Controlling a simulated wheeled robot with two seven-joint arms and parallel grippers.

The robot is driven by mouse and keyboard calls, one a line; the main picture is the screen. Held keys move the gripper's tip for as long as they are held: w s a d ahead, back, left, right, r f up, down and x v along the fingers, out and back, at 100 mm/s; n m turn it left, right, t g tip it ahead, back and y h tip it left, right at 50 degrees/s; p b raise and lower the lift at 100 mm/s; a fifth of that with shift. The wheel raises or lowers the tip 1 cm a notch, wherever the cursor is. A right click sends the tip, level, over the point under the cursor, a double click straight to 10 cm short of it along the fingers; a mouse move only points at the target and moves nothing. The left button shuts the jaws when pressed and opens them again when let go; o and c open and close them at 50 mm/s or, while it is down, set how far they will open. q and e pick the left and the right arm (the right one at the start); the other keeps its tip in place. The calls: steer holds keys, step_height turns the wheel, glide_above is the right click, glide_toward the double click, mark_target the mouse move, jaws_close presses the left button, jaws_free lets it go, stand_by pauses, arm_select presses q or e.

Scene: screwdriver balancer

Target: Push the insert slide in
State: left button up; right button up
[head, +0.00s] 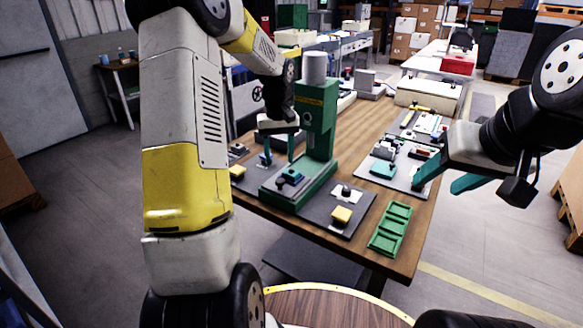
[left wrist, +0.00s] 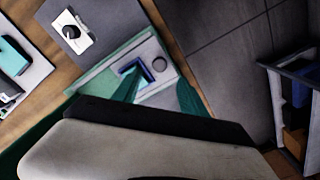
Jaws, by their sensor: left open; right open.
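The insert slide (head: 291,177) is a small blue-teal piece with a dark knob, at the front of the green press (head: 318,125) on its green base. My left gripper (head: 279,158) is open, pointing down above and slightly behind the slide. Its teal fingers in the left wrist view (left wrist: 158,80) are apart near the slide; I cannot tell if they touch it. My right gripper (head: 437,186) is open and empty, right of the table.
A dark mat with a yellow button (head: 341,215) lies right of the press base. A green tray (head: 390,230) lies at the table's front right corner. A grey mat with small parts (head: 404,178) lies behind it. The press column stands close to my left gripper.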

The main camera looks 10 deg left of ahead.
mark_target(280, 180)
arm_select(q)
step_height(280, 180, down, 8)
stand_by(0.5)
jaws_close()
steer(key=shift+w, duration=0.1)
stand_by(1.2)
